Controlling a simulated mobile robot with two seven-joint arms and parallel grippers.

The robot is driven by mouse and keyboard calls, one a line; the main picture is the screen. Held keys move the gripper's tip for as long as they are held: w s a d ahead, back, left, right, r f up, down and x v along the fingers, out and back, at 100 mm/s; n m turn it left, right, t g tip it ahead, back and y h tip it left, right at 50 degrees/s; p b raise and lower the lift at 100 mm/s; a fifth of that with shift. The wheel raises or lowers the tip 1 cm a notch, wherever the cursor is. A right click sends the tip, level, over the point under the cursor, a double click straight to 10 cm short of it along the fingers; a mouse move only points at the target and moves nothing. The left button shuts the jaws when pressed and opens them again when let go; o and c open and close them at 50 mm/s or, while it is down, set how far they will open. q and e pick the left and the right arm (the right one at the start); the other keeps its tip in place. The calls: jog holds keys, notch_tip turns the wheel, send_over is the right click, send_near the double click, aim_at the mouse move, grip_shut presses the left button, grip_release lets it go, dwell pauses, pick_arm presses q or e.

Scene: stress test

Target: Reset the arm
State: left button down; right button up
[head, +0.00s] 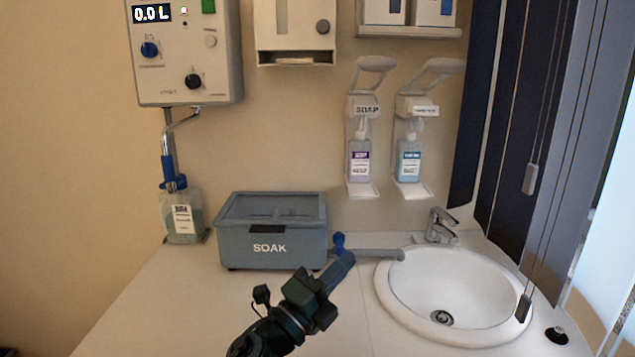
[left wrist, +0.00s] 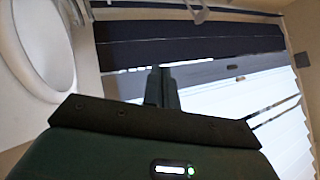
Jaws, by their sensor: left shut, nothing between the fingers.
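My left gripper (head: 341,266) comes in from the bottom of the head view and points up and to the right. It is in front of the SOAK box and left of the sink. Its fingers are shut with nothing between them. In the left wrist view the shut fingers (left wrist: 161,88) point toward the dark and white blinds. My right gripper is not in either view.
A grey SOAK box (head: 270,243) with a blue-handled tap and spout stands on the counter (head: 165,300). The white sink (head: 400,297) is at right. A bottle (head: 184,222) stands under the dispenser unit (head: 185,60). Two soap dispensers (head: 360,162) hang on the wall. The front-left counter is clear.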

pick_arm(q)
jog(key=s+a+f+n+y, duration=0.4)
jog(key=a+f+n+y, duration=0.15)
jog(key=f+n, duration=0.35)
jog(key=s+a+f+n+y, duration=0.5)
jog(key=a+f+n, duration=0.1)
jog(key=f+n, duration=0.35)
jog(key=s+a+f+n+g+y, duration=0.1)
jog(key=s+a+f+n+g, duration=0.1)
jog(key=s+f, duration=0.4)
jog(key=s+a+f+n+g+y+p, duration=0.1)
jog(key=s+a+f+n+g, duration=0.2)
jog(key=s+f+n, duration=0.3)
jog(key=s+a, duration=0.1)
jog(key=s, duration=0.2)
jog(key=shift+s+a, duration=0.35)
jog(key=shift+a, duration=0.05)
jog(key=shift+f, duration=0.1)
